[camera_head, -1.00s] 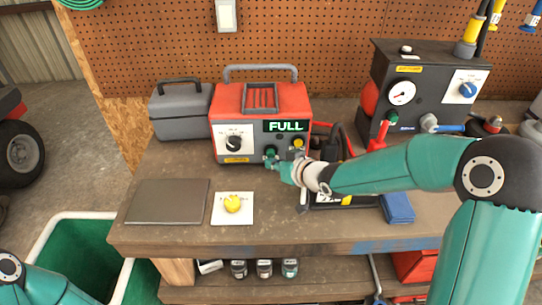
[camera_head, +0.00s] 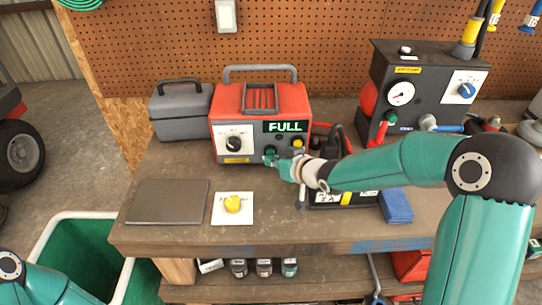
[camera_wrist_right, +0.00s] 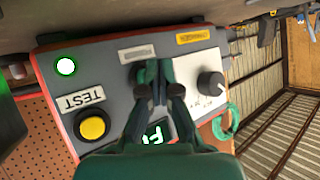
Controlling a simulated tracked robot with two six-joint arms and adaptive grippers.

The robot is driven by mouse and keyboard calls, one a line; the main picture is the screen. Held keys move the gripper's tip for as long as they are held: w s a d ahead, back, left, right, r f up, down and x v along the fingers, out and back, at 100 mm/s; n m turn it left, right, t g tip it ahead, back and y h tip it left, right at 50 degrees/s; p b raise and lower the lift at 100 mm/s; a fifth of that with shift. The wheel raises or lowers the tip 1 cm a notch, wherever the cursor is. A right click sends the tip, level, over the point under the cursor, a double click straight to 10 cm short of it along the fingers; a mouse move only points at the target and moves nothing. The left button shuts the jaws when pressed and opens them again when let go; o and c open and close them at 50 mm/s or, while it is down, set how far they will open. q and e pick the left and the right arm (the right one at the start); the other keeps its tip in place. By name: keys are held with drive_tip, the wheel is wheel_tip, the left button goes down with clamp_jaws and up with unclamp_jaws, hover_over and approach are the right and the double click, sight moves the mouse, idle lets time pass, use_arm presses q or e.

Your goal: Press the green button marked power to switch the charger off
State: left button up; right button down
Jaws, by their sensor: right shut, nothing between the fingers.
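The charger (camera_head: 261,98) is a red box with a grey front panel on the workbench. Its display (camera_head: 285,126) reads FULL. A green button (camera_head: 270,151) shows on the panel below the display, just above my right fingertips. My right gripper (camera_head: 270,161) is shut and empty, its tips at the panel by that button; I cannot tell whether they touch it. In the right wrist view the fingers (camera_wrist_right: 154,75) cover that spot and part of a white label (camera_wrist_right: 137,53). A yellow button (camera_wrist_right: 92,126) marked TEST and a lit green lamp (camera_wrist_right: 66,66) sit left of them. My left gripper is out of view.
A dial (camera_head: 233,144) is left of the buttons. A grey toolbox (camera_head: 180,110) stands left of the charger, and a black gauge unit (camera_head: 425,85) stands right. A grey plate (camera_head: 168,201) and a yellow object (camera_head: 232,204) on a white card lie in front.

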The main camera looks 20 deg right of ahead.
drive_tip(key=shift+w+d, duration=0.1)
drive_tip(key=shift+w, duration=0.1)
drive_tip(key=shift+s, duration=0.1)
drive_tip(key=shift+s+a+b, duration=0.2)
drive_tip(key=shift+s+b, duration=0.4)
drive_tip(key=shift+s+a, duration=0.15)
drive_tip(key=shift+s, duration=0.3)
drive_tip(key=shift+s+a+f+b, duration=0.15)
drive_tip(key=shift+s+a+b, duration=0.1)
drive_tip(key=shift+s+b, duration=0.7)
drive_tip(key=s+b, duration=0.1)
drive_tip(key=s+a+b, duration=0.1)
drive_tip(key=b, duration=0.1)
drive_tip(key=shift+s, duration=0.4)
drive_tip(key=shift+s+a, duration=0.1)
drive_tip(key=shift+s, duration=0.45)
drive_tip(key=shift+r, duration=0.2)
